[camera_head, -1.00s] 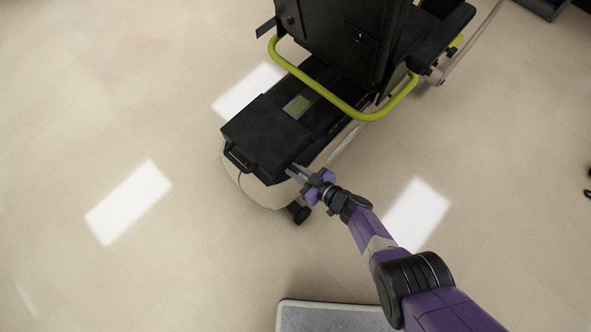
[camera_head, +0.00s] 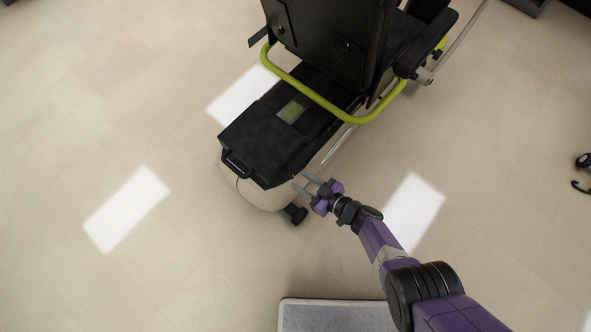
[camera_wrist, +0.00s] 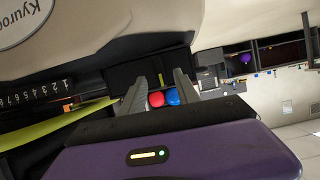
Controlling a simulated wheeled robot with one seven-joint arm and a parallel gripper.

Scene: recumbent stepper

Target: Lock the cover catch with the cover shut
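The black cover (camera_head: 255,137) lies flat on the rear housing of the stepper and looks shut. It has a dark handle (camera_head: 237,163) on its near-left edge. I cannot make out the catch or its state in either view. My gripper (camera_head: 301,181) is beside the cover's near-right corner, apart from it, with its fingers pointing toward the housing. The two grey fingers stand apart with nothing held between them in the wrist view (camera_wrist: 160,78).
The seat back (camera_head: 325,45) and yellow-green bar (camera_head: 335,103) rise behind the cover. A black foot (camera_head: 296,214) sticks out below my gripper. The wrist view shows distant shelves and red (camera_wrist: 157,99) and blue (camera_wrist: 173,97) balls.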

